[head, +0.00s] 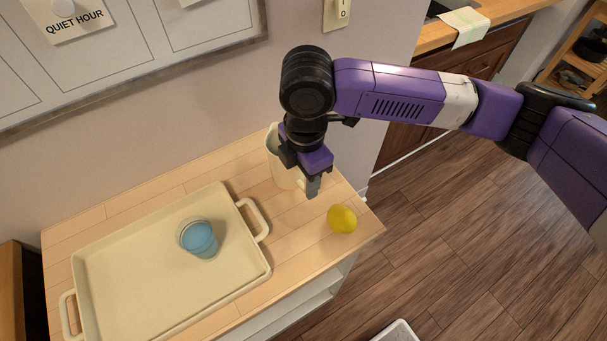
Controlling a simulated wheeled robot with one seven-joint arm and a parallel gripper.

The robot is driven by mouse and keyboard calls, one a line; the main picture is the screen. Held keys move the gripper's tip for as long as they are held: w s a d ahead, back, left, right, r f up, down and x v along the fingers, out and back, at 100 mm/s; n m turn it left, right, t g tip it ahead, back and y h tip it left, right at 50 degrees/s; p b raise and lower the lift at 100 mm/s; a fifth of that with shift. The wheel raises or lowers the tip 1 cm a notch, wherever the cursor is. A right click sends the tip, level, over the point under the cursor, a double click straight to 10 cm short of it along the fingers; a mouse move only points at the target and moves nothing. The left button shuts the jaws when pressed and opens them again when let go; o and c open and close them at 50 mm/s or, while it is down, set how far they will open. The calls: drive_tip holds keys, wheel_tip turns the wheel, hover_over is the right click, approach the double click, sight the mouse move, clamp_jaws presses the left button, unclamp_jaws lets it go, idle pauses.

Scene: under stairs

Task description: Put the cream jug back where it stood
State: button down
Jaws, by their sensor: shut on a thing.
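The cream jug (281,174) is upright at the back right of the wooden table top, near the wall. My gripper (311,186) points down over its right side and is shut on it, near the handle side. The gripper hides much of the jug's rim and handle. I cannot tell whether the jug's base touches the table or is slightly above it.
A cream tray (130,260) with handles fills the left of the table top (205,176) and holds a blue cup (199,238). A yellow lemon (342,218) lies near the right corner. Bare wood shows between tray and lemon. A framed board (120,45) hangs behind.

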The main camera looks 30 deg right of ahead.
drive_tip(key=shift+f, duration=0.1)
drive_tip(key=c, duration=0.6)
unclamp_jaws()
drive_tip(key=shift+c, duration=0.2)
wheel_tip(320, 180, up, 12)
drive_tip(key=shift+s+r+b, duration=0.15)
drive_tip(key=shift+b, duration=0.5)
